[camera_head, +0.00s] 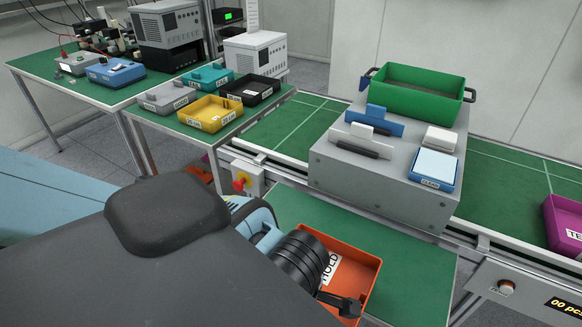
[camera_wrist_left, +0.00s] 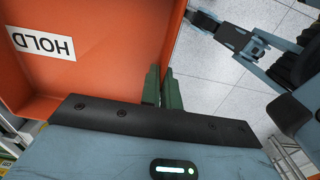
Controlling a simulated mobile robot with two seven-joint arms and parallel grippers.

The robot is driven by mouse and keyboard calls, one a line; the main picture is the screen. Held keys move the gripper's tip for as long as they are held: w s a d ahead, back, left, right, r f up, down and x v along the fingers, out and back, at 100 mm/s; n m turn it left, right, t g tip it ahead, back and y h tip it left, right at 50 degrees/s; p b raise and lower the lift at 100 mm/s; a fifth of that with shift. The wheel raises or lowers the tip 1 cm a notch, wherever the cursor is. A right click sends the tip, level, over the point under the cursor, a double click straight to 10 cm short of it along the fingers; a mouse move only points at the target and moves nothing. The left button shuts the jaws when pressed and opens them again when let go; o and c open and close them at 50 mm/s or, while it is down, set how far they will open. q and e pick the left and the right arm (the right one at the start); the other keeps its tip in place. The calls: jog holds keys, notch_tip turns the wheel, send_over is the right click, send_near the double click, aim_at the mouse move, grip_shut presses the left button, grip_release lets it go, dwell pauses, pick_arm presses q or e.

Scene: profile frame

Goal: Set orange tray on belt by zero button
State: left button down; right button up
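The orange tray (camera_head: 368,277), labelled HOLD, is low over the green lower surface at the belt's near side; I cannot tell whether it rests there. It fills the upper left of the left wrist view (camera_wrist_left: 110,50). My left gripper's fingers (camera_wrist_left: 162,88) straddle its rim and look shut on it; this gripper is hidden in the head view. My right gripper (camera_head: 342,303) is at the tray's near rim and appears shut on it, also at the top of the left wrist view (camera_wrist_left: 205,20). The green belt (camera_head: 500,180) carries a round button (camera_head: 506,287) on its front panel, label unreadable.
A grey block (camera_head: 385,185) with a green bin (camera_head: 418,92) stands across the belt. A purple tray (camera_head: 565,222) sits on the belt at far right. Belt between them is clear. A red stop button (camera_head: 240,181) projects from the belt's left front.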

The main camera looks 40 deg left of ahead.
pick_arm(q)
jog(key=shift+s, duration=0.3)
jog(key=shift+w, duration=0.1)
jog(key=shift+w+m, duration=0.5)
jog(key=shift+m, duration=0.2)
jog(key=w+m, duration=0.2)
jog(key=m, duration=0.1)
jog(key=w+r+m, duration=0.1)
jog(key=w+m, duration=0.2)
jog(key=w+a+r+m, duration=0.1)
jog(key=w+m, duration=0.1)
jog(key=m, duration=0.1)
jog(key=shift+w+a+r, duration=0.1)
jog(key=shift+w+r, duration=0.05)
jog(key=w+a+r+m, duration=0.1)
jog(key=w+r+m, duration=0.4)
jog(key=m, duration=0.5)
jog(key=shift+w+a, duration=0.15)
jog(key=shift+w, duration=1.2)
